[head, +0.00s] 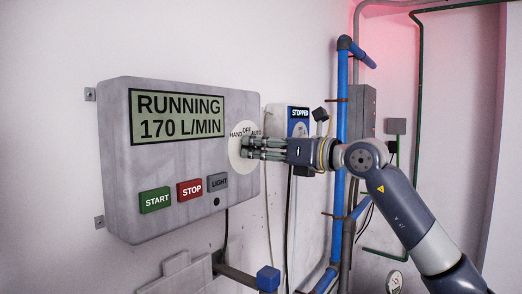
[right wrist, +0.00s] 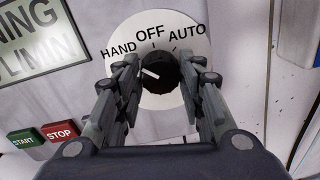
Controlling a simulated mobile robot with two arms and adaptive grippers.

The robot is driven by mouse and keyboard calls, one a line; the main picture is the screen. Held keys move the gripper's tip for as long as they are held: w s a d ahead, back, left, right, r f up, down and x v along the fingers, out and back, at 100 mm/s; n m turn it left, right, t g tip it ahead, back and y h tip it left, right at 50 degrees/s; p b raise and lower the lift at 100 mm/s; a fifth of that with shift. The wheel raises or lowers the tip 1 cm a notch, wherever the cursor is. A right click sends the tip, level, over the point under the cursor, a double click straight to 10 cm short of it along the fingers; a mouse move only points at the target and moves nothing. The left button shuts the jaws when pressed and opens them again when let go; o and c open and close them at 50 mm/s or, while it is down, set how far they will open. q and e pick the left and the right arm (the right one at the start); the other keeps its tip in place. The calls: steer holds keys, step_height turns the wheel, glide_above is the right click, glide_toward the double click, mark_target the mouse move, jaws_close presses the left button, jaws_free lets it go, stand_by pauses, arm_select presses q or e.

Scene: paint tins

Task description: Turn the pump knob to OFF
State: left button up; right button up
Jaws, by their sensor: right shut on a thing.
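The pump knob (right wrist: 160,74) is black and round, on a pale round dial plate (right wrist: 190,45) marked HAND, OFF and AUTO. Its white pointer line points left, toward HAND. OFF stands at the top of the plate and AUTO at the upper right. My left gripper is not in view.
The grey control box (head: 115,130) has a display (head: 178,116) reading RUNNING 170 L/MIN. Below are START (head: 155,200), STOP (head: 190,192) and LIGHT (head: 217,182) buttons. A second unit showing STOPPED (head: 299,114) and a blue pipe (head: 341,130) stand close on the right.

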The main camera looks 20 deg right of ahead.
steer(key=m+b, duration=0.1)
steer(key=m, duration=0.3)
steer(key=shift+m, duration=0.3)
steer(key=shift+d+r+m+g+b, duration=0.1)
steer(key=shift+m+g+b, duration=0.3)
steer(key=shift+m, duration=1.7)
steer(key=o, duration=1.1)
steer(key=v, duration=1.2)
